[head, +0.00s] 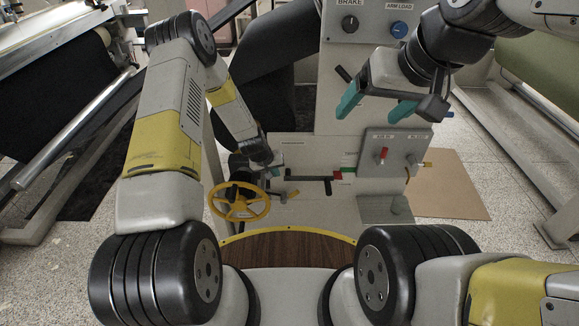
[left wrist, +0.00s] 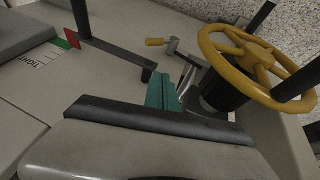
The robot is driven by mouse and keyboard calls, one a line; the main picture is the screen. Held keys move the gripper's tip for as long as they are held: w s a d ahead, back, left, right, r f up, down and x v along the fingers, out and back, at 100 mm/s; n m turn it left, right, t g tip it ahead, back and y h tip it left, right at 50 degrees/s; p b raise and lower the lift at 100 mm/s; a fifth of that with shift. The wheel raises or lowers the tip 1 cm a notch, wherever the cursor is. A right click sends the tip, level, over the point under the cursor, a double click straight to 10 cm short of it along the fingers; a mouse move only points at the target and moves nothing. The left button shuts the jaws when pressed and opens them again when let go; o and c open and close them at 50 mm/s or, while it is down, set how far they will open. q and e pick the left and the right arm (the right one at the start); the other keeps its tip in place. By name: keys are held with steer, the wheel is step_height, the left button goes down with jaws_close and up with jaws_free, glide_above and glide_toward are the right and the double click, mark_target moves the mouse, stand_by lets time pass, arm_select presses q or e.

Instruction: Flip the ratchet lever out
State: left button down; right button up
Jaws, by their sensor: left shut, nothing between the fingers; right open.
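A small lever with an orange-yellow grip (left wrist: 155,41), which I take for the ratchet lever, sits on the pale machine panel beside the yellow handwheel (left wrist: 240,45). In the head view its grip (head: 295,192) shows just right of the handwheel (head: 240,214). My left gripper (head: 276,171) is above and to the right of the wheel in the head view. In the left wrist view its teal fingers (left wrist: 162,92) are together and empty, apart from the lever's grip. My right gripper (head: 376,106) is open and empty, high in front of the upright panel.
A black bar (head: 310,178) ends at a red pointer (head: 338,175) on a green-and-white scale. A valve box (head: 395,150) with a red knob stands to the right. BRAKE and ARM LOAD knobs are higher up. A brown curved surface (head: 290,248) lies below.

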arm_select(q)
steer(key=shift+s+d+f, duration=0.1)
steer(key=shift+d+f, duration=0.1)
steer(key=shift+f, duration=1.5)
steer(key=d+x, duration=0.1)
steer(key=x, duration=1.2)
steer(key=shift+s+d, duration=0.2)
steer(key=shift+d, duration=0.25)
